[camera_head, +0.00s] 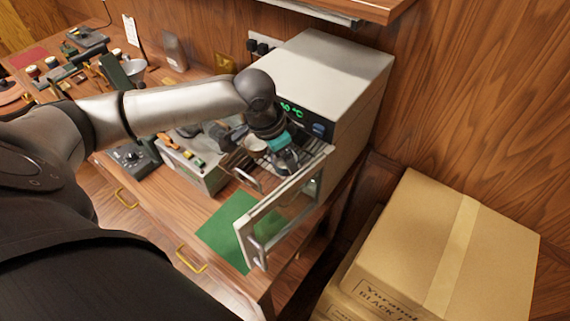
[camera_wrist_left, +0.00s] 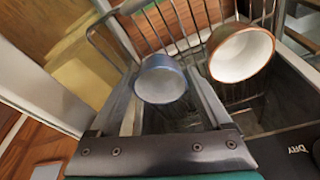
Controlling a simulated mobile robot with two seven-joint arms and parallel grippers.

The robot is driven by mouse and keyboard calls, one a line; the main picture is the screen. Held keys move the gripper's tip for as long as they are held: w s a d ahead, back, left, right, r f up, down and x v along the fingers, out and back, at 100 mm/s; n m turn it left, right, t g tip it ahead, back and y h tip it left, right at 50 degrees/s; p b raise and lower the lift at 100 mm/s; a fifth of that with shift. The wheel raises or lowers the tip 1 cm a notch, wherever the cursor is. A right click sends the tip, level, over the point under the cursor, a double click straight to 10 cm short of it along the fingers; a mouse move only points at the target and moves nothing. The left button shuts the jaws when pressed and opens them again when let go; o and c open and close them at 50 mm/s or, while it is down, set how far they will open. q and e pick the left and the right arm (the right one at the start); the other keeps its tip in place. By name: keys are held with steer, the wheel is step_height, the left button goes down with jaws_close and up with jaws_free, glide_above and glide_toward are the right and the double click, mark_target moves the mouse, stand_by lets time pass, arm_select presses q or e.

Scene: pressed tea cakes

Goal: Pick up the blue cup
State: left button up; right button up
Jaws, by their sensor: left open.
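The blue cup (camera_wrist_left: 160,84) shows in the left wrist view, between the two fingers of my left gripper (camera_wrist_left: 167,95), near their tips. The fingers stand apart, one on each side of it. I cannot tell whether they touch it. In the head view my left gripper (camera_head: 287,160) reaches down over the wire rack (camera_head: 262,170) in the opening of the oven (camera_head: 330,75), and it mostly hides the blue cup there. A brown cup with a pale inside (camera_wrist_left: 241,54) stands close to the right of the blue cup in the wrist view. My right gripper is out of view.
The oven door (camera_head: 268,222) hangs open close beside my gripper. A green mat (camera_head: 222,235) lies on the desk in front. A metal box (camera_head: 195,165) and a dark scale (camera_head: 133,156) stand to the left. Cardboard boxes (camera_head: 430,240) stand at the right.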

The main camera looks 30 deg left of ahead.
arm_select(q)
steer(key=shift+c, duration=0.3)
steer(key=c, duration=1.1)
steer(key=shift+o, duration=0.2)
